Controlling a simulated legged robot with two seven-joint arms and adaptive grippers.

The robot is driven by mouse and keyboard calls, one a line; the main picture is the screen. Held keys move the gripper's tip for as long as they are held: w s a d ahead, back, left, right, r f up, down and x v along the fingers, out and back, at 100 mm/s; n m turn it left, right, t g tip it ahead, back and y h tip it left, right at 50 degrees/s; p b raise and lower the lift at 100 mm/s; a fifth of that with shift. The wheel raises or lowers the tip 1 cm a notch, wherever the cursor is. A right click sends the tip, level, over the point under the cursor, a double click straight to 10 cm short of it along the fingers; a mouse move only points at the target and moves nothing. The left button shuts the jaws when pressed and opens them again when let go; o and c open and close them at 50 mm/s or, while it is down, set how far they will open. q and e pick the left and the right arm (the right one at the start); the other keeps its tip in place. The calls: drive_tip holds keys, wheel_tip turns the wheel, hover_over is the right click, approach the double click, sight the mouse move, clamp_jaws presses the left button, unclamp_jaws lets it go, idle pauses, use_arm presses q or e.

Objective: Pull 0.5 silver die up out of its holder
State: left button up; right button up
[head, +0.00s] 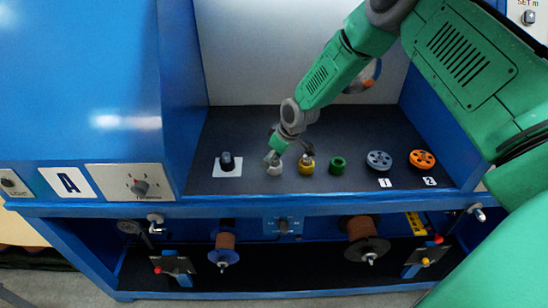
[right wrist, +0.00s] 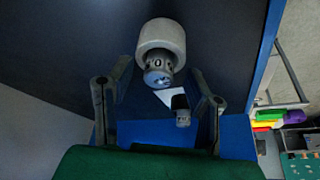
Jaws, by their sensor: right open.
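The silver die (right wrist: 157,63) is a grey metal cylinder with markings on its side. It stands in a pale, round holder (right wrist: 161,34) in the right wrist view. In the head view the pale holder (head: 275,169) is at the left end of the row of holders, and the gripper partly covers the die. My right gripper (head: 289,152) is open just above this spot. In the right wrist view its fingers (right wrist: 160,88) stand apart on either side, with the die between and ahead of them, touching neither. My left gripper is not in view.
A yellow holder (head: 306,168) and a green holder (head: 337,166) stand close on the right. A dark knob-like piece on a white plate (head: 228,163) is on the left. Grey (head: 379,160) and orange (head: 423,159) pulleys lie further right. Blue walls (head: 186,80) flank the dark shelf.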

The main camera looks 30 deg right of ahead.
drive_tip(key=shift+a, duration=0.15)
clamp_jaws()
drive_tip(key=shift+s+d, duration=0.1)
drive_tip(key=shift+d, duration=0.35)
use_arm(q)
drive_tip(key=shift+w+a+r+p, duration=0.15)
drive_tip(key=shift+p, duration=0.15)
use_arm(e)
drive_tip(key=shift+a+r, duration=0.2)
drive_tip(key=shift+r, duration=0.05)
drive_tip(key=shift+r, duration=0.1)
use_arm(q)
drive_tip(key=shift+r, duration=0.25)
use_arm(e)
drive_tip(key=shift+d+r, duration=0.15)
drive_tip(key=shift+r, duration=0.1)
use_arm(q)
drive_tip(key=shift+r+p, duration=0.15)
drive_tip(key=shift+p, duration=0.15)
use_arm(e)
drive_tip(key=shift+r, duration=0.2)
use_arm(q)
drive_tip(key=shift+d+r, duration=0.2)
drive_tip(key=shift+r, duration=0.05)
use_arm(e)
drive_tip(key=shift+r, duration=0.3)
